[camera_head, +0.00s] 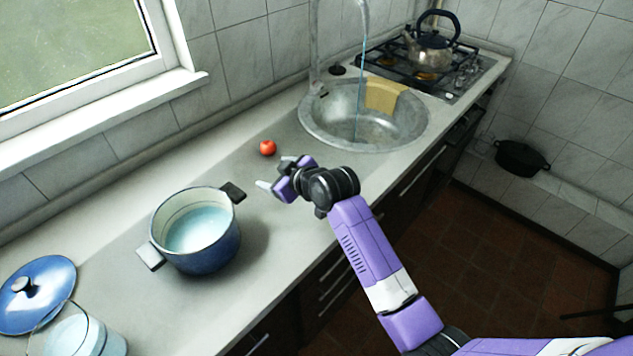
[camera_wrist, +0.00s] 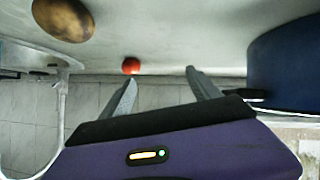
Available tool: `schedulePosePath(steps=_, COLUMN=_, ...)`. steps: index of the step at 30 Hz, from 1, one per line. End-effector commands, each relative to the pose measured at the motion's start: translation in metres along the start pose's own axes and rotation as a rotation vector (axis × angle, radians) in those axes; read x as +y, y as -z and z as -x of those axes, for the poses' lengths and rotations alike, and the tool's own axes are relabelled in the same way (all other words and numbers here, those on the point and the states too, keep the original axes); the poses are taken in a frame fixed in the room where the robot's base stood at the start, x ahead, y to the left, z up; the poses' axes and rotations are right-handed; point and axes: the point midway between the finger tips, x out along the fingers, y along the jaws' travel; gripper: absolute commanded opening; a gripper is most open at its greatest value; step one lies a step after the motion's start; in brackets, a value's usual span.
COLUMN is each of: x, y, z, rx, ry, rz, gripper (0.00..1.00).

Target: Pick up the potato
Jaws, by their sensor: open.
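The potato (camera_wrist: 63,18) is a brown rounded thing at the top left of the wrist view, on the grey counter. I cannot make it out in the head view, where my arm may hide it. My gripper (camera_head: 277,173) is over the counter between the blue pot and the sink. Its two grey fingers also show in the wrist view (camera_wrist: 161,76), apart with nothing between them. The potato lies off to one side of the fingers, not touching them.
A blue pot (camera_head: 205,255) stands left of my gripper; its side shows in the wrist view (camera_wrist: 288,65). A small red fruit or tomato (camera_head: 268,147) lies behind the gripper.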

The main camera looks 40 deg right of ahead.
Motion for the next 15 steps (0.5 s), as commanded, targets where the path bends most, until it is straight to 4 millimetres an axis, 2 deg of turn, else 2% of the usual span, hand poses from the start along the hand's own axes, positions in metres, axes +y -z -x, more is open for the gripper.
schedulePosePath(steps=1, x=0.013, y=0.001, z=-0.011, rx=-0.07, ry=0.038, rz=0.059, gripper=0.71)
schedulePosePath(steps=2, x=0.017, y=-0.003, z=-0.016, rx=-0.119, ry=0.068, rz=0.098, gripper=0.71)
schedulePosePath(steps=5, x=0.033, y=-0.013, z=-0.02, rx=-0.28, ry=0.184, rz=0.224, gripper=0.71)
schedulePosePath(steps=8, x=0.053, y=-0.022, z=-0.011, rx=-0.428, ry=0.307, rz=0.339, gripper=0.71)
schedulePosePath(steps=12, x=0.082, y=-0.027, z=0.017, rx=-0.589, ry=0.465, rz=0.459, gripper=0.71)
schedulePosePath(steps=15, x=0.097, y=-0.028, z=0.037, rx=-0.665, ry=0.553, rz=0.51, gripper=0.71)
